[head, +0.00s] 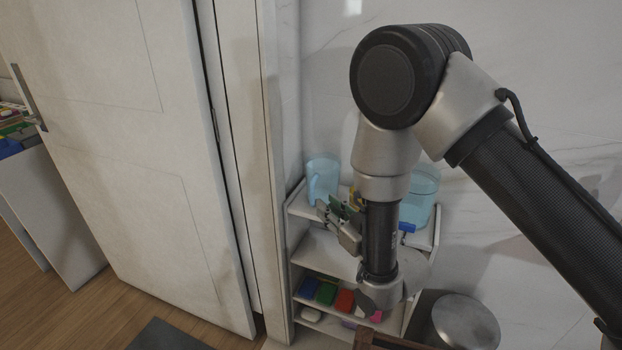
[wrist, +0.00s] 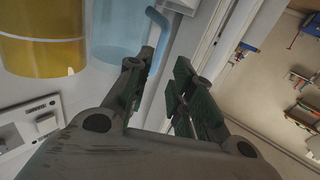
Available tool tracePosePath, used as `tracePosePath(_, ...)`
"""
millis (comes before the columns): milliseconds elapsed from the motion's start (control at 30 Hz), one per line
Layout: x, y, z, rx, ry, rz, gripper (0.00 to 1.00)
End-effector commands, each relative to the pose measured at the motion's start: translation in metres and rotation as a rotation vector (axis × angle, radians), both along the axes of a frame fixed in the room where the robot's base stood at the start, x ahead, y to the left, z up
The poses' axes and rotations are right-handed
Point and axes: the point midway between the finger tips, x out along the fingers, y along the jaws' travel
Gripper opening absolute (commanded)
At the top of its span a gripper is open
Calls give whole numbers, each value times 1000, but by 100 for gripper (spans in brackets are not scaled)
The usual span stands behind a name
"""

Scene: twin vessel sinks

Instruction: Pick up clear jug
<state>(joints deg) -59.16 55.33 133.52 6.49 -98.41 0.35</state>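The clear jug (head: 322,172), see-through and pale blue, stands upright at the left end of the top shelf, its handle toward the left front. In the wrist view its body (wrist: 118,32) is left of centre, and its blue handle runs down between my fingers. My gripper (head: 334,211) is at the shelf's front left, just below and in front of the jug. In the wrist view my gripper (wrist: 160,70) is open, fingers on either side of the handle. I cannot tell whether either finger touches it. The jug's lower part is partly hidden.
Another pale blue clear vessel (head: 423,184) stands at the shelf's right, partly behind my arm. A yellow vessel (wrist: 42,42) is beside the jug. The white shelf unit (head: 320,250) holds coloured blocks below. A door frame (head: 268,160) is close on the left; a metal bin (head: 465,322) stands right.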

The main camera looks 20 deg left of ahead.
Motion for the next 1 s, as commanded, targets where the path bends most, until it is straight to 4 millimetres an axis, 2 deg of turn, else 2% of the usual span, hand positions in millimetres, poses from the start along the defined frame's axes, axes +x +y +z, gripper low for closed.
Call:
tracePosePath(167,8,9,2,9,-7,-1,23)
tracePosePath(600,47,56,0,7,-5,-1,23)
tracePosePath(900,50,60,-1,5,-4,0,23)
tracePosePath(1000,50,60,-1,5,-4,0,5)
